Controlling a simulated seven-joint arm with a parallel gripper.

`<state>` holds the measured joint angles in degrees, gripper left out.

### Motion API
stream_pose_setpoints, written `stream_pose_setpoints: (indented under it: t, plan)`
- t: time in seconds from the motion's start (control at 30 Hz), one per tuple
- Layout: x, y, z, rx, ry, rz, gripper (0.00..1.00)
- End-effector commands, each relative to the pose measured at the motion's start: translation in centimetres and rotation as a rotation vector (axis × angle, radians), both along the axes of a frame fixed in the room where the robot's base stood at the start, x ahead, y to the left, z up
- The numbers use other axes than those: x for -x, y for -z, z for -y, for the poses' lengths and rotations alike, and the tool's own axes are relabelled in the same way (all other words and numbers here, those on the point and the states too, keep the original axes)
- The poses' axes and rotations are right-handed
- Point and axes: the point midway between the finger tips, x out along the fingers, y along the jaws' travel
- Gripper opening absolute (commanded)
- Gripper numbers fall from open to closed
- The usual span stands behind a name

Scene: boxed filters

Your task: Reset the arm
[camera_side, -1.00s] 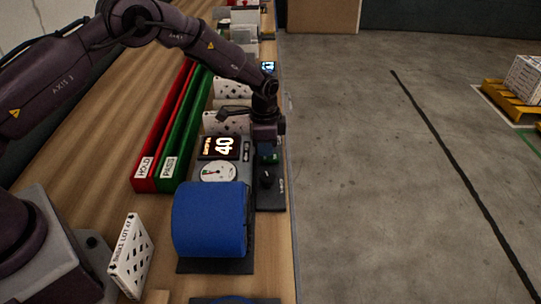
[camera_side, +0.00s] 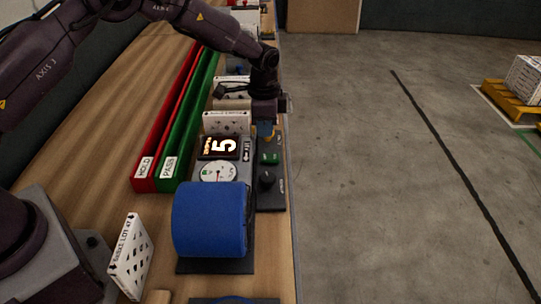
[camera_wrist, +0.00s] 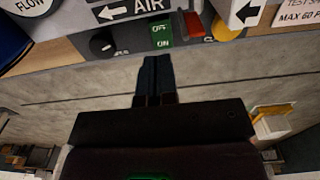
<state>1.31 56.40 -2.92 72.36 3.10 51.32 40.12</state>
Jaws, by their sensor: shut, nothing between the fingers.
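My gripper (camera_side: 265,122) is above the far end of the control strip on the bench's right edge, fingers pointing down. In the wrist view its two dark fingers (camera_wrist: 157,60) are together with nothing between them. Their tips show just in front of the green switch (camera_wrist: 159,33), which also shows in the side view (camera_side: 270,157); the exact gap is unclear. A black knob (camera_wrist: 103,43), a red switch (camera_wrist: 194,25) and a yellow button (camera_wrist: 226,30) sit along the same strip.
A blue cylinder (camera_side: 209,220) stands in front. A white filter box (camera_side: 131,257) is near my base. Red HOLD (camera_side: 145,168) and green PASS (camera_side: 171,168) channels run along the bench. Open floor lies right.

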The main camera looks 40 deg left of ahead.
Motion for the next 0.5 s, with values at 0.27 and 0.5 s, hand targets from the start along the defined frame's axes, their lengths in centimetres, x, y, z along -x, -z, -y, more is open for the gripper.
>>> stream_pose_setpoints:
  t: [0.27,0.5]
  plan:
    - [1.0,0.8,0.0,-0.001,-0.1,-0.03,0.0]
    - [6.3,-3.0,-0.5,-0.018,-0.311,-0.083,0.0]
